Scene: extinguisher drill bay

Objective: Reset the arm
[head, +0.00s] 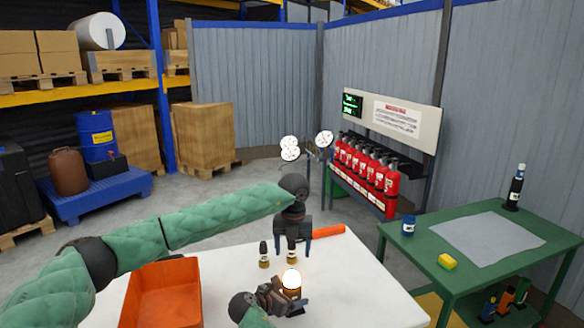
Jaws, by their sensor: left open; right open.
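My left arm reaches in from the left in a green padded sleeve. Its dark gripper (292,246) points down over the white table (350,285), open, with its fingers apart. A small dark-and-brass fitting (292,257) shows between or behind the fingers; I cannot tell which. My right gripper (291,301) is low at the table's near side, open and turned to the right. A white-topped piece with an orange band (291,282) shows at its fingers; I cannot tell whether it touches them.
A second fitting (264,254) stands left of my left gripper. An orange tray (163,295) is at the table's left, an orange cylinder (328,231) at its back. Red extinguishers (365,168) stand behind. A green table (440,232) is at right.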

